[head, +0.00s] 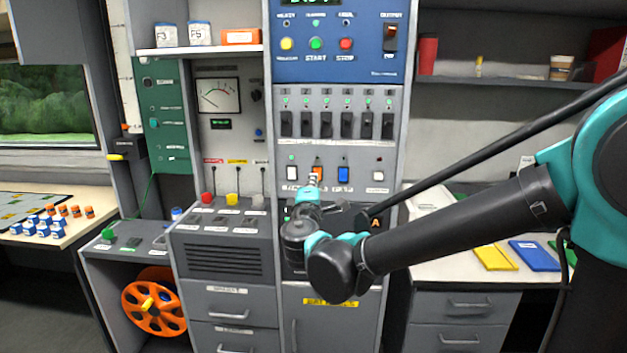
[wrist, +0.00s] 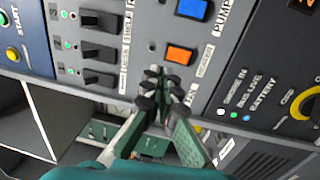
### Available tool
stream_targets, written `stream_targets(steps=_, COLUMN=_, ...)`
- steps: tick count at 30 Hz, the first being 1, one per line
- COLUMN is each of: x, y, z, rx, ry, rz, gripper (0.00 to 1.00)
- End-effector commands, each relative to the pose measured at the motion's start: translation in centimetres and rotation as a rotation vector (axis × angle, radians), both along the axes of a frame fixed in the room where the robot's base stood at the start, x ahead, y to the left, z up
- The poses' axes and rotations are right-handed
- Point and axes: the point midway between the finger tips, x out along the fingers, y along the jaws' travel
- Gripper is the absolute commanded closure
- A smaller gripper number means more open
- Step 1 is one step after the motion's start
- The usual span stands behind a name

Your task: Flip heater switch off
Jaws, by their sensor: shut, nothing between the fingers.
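The heater switch is an orange rocker (wrist: 181,56) in a black frame, with a sideways label beside it that seems to read HEATER. In the head view the orange rocker (head: 318,172) shows only in part, behind my fingertips. My gripper (wrist: 160,78) is shut and empty, its dark fingertips together just beside the orange rocker in the wrist view. In the head view my gripper (head: 313,181) reaches up to the panel at that switch. I cannot tell whether the tips touch the panel. A small dark dot sits near the rocker in the wrist view.
A blue rocker (head: 343,174) and white rockers (head: 292,173) sit on either side in the same row. Black breaker switches (head: 325,124) line the panel above. A console (head: 222,222) juts out at lower left. A dark panel with a yellow-ringed knob (wrist: 305,103) shows in the wrist view.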

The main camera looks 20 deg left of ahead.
Motion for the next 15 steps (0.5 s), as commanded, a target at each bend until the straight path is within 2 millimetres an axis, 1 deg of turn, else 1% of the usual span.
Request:
stream_targets(steps=1, x=-0.9, y=-0.2, z=0.1, rx=0.000, ry=0.000, rz=0.003, gripper=1.00)
stream_targets(steps=6, x=-3.6, y=-0.7, z=0.4, rx=0.000, ry=0.000, rz=0.004, gripper=1.00)
stream_targets(steps=10, x=-4.8, y=-1.0, z=0.6, rx=0.000, ry=0.000, rz=0.002, gripper=1.00)
stream_targets(steps=15, x=-5.3, y=-1.2, z=0.7, rx=0.000, ry=0.000, rz=0.000, gripper=1.00)
